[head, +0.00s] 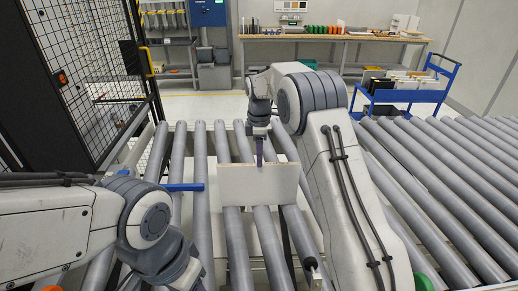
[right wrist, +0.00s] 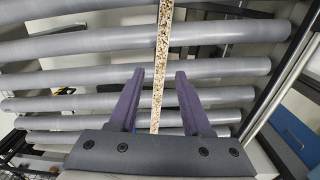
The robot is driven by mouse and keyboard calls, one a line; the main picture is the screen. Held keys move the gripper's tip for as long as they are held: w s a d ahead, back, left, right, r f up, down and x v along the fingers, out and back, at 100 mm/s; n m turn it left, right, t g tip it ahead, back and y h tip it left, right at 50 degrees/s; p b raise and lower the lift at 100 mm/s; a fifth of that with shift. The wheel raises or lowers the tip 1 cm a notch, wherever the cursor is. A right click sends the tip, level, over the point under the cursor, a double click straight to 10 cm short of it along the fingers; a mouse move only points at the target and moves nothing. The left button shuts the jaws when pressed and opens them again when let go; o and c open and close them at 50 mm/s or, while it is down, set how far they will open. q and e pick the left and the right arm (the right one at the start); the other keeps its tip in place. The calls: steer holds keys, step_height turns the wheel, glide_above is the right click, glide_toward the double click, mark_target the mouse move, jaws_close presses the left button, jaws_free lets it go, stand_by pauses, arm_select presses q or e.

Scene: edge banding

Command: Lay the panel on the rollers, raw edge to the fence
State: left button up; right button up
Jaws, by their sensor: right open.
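The white panel (head: 258,187) stands on its long edge on the grey rollers in the head view, its brown speckled raw edge on top. In the right wrist view the raw edge (right wrist: 161,55) runs as a narrow strip between the two purple fingers. My right gripper (head: 260,158) is above the middle of the panel, open, with one finger on each side of it and gaps showing. My left arm comes in at the lower left, and its gripper is not visible. I cannot tell which part is the fence.
A blue bar (head: 184,187) lies across the rollers left of the panel. More rollers (head: 440,165) extend to the right. A blue cart (head: 405,95) with boards and a workbench (head: 330,38) stand at the back. A black mesh guard (head: 85,60) rises at the left.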

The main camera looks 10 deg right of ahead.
step_height(320, 180, up, 5)
steer(key=shift+f, duration=0.15)
steer(key=shift+a, duration=0.15)
steer(key=s+a+r+m, duration=0.35)
steer(key=s+a, duration=0.85)
steer(key=s, duration=0.5)
steer(key=s+f+m, duration=0.2)
steer(key=s, duration=0.9)
steer(key=s+f+m+y, duration=0.1)
steer(key=s+m, duration=0.2)
steer(key=s, duration=0.9)
steer(key=shift+s+d+f, duration=0.15)
steer(key=shift+f, duration=0.25)
